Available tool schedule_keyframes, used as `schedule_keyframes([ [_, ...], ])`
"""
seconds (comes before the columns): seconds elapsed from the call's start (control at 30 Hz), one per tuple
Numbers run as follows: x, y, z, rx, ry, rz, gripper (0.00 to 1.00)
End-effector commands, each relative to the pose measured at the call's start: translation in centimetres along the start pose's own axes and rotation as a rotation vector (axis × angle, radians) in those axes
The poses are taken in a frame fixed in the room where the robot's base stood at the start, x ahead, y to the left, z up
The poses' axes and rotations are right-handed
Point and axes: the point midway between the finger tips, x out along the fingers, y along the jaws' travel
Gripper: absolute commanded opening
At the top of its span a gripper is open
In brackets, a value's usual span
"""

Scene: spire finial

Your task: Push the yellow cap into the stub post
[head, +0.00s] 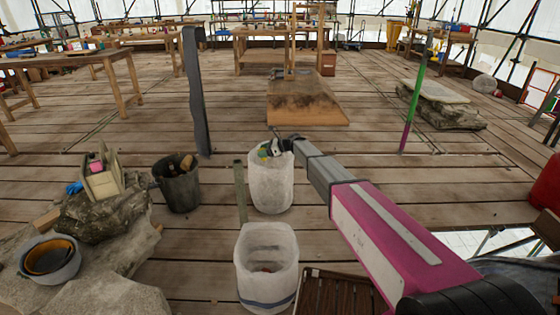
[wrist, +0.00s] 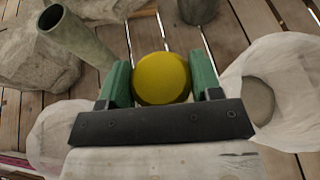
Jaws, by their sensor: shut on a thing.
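The yellow cap (wrist: 162,78) is round and sits between the two green fingers of my gripper (wrist: 160,85) in the wrist view. The fingers are shut on it, one at each side. In the head view my gripper (head: 268,149) is small, just above the far white bag, and a little yellow shows there. The stub post (head: 240,190) stands upright on the planks, left of the gripper and below it. In the wrist view the post (wrist: 78,38) is a grey-green tube with an open top, up and left of the cap and apart from it.
A far white bag (head: 270,185) and a near white bag (head: 266,255) stand close to the post. A dark bucket (head: 180,190) and rough stones (head: 100,215) are at left. A tall grey post (head: 196,95) rises behind. Open planks lie beyond.

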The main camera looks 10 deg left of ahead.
Motion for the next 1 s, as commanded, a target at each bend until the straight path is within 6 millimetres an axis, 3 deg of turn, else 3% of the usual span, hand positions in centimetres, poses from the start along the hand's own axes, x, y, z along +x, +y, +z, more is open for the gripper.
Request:
schedule_keyframes([
  [0.03,0.6,1.4,1.9,-0.019,0.000,0.039,0.36],
  [0.2,2.4,5.7,7.5,-0.073,0.000,0.170,0.36],
  [0.4,3.6,10.2,12.4,-0.124,0.001,0.295,0.36],
  [0.5,4.0,11.8,14.0,-0.140,0.001,0.336,0.36],
  [0.7,4.2,13.0,15.3,-0.154,0.000,0.371,0.36],
  [1.0,4.2,13.0,15.3,-0.154,0.000,0.372,0.36],
])
